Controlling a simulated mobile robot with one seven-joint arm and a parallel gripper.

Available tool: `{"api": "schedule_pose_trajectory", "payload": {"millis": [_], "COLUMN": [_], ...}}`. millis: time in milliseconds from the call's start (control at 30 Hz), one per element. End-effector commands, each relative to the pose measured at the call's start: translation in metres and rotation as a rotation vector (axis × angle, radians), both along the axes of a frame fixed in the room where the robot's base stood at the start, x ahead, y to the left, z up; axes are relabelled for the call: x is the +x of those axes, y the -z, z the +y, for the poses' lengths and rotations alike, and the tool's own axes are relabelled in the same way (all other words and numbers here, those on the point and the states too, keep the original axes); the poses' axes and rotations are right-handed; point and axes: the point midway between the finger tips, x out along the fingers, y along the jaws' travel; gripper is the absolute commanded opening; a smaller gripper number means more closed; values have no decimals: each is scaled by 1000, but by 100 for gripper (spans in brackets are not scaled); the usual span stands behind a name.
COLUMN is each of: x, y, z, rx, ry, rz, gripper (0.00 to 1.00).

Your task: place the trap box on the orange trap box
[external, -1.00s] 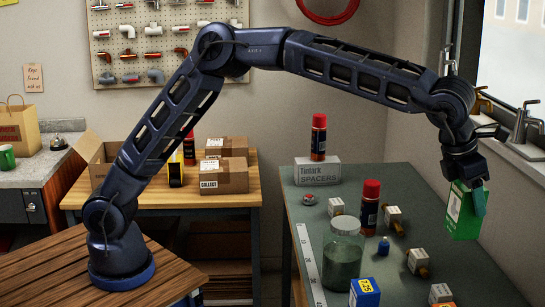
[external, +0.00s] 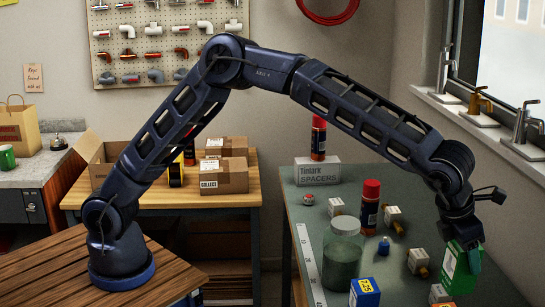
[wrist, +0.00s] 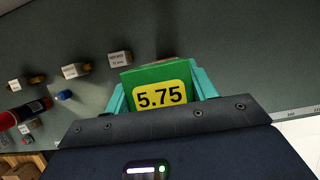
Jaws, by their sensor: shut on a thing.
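A green box (external: 460,272) with a white panel is held upright in my gripper (external: 468,250), low over the right side of the grey-green table. In the wrist view the box (wrist: 150,76) has a yellow label reading 5.75 and sits between the teal fingers of my gripper (wrist: 162,92). The fingers are shut on its sides. A thin brownish edge shows just beyond the green box in the wrist view; I cannot tell what it belongs to. Whether the green box touches anything below is hidden.
Several small white-labelled boxes with brass fittings (external: 418,261) stand just left of the green box. Faucets line the windowsill (external: 500,130).

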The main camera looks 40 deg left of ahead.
Motion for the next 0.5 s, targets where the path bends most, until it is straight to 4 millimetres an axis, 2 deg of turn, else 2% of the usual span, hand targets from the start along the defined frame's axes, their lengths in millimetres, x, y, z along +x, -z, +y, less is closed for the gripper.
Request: {"api": "schedule_pose_trajectory", "payload": {"millis": [100, 367, 500], "x": [0, -1, 0], "y": [17, 32, 50], "z": [0, 0, 0], "rx": [0, -1, 2], "ry": [0, 0, 1], "rz": [0, 0, 0], "gripper": [28, 28, 28]}}
